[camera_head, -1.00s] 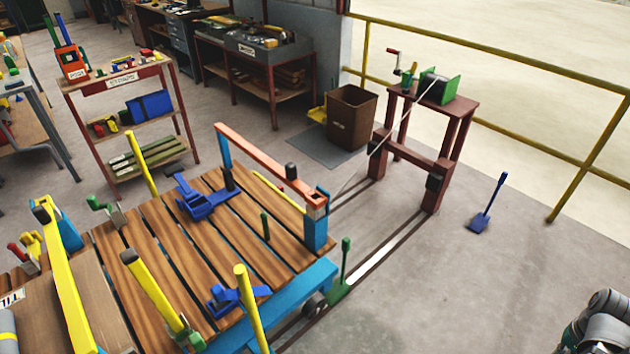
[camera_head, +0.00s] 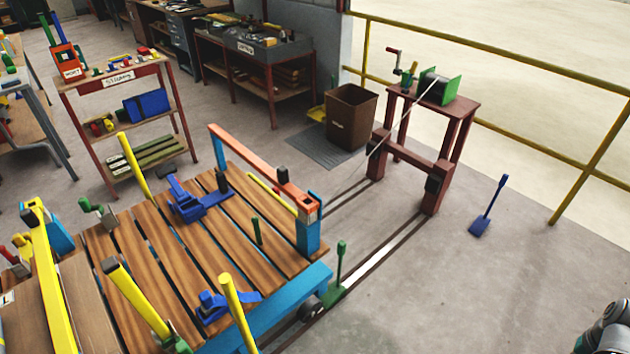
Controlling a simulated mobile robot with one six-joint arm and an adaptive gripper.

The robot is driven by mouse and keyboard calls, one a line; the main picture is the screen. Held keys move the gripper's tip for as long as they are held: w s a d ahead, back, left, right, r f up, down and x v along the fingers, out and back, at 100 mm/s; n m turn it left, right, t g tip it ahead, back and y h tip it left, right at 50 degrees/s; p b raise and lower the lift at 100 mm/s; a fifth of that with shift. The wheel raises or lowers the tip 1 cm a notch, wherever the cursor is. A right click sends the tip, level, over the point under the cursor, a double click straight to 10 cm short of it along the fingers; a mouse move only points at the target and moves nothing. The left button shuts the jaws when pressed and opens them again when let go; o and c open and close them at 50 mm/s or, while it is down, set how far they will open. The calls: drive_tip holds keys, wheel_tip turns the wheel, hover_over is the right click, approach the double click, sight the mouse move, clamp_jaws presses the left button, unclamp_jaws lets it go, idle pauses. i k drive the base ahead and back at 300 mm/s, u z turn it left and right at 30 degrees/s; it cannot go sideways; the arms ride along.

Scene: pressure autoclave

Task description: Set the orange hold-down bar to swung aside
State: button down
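The orange hold-down bar (camera_head: 250,154) lies across the far right end of the slatted wooden deck, spanning between two blue posts. Its near end rests at the near blue post (camera_head: 308,238). Its far end is at the far blue post (camera_head: 218,151). A black knob (camera_head: 282,174) shows on the bar, nearer its near end. The bar looks closed across the deck. My gripper is not in view; only a grey rounded part of my arm shows at the bottom right corner, well away from the bar.
The deck (camera_head: 190,250) carries yellow bars, blue clamps (camera_head: 197,198) and a green peg. A green lever (camera_head: 341,262) stands beside its right end.

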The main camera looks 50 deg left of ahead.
sight(280, 178)
drive_tip(key=u, duration=0.05)
drive_tip(key=i, duration=2.55)
drive_tip(key=u, duration=2.4)
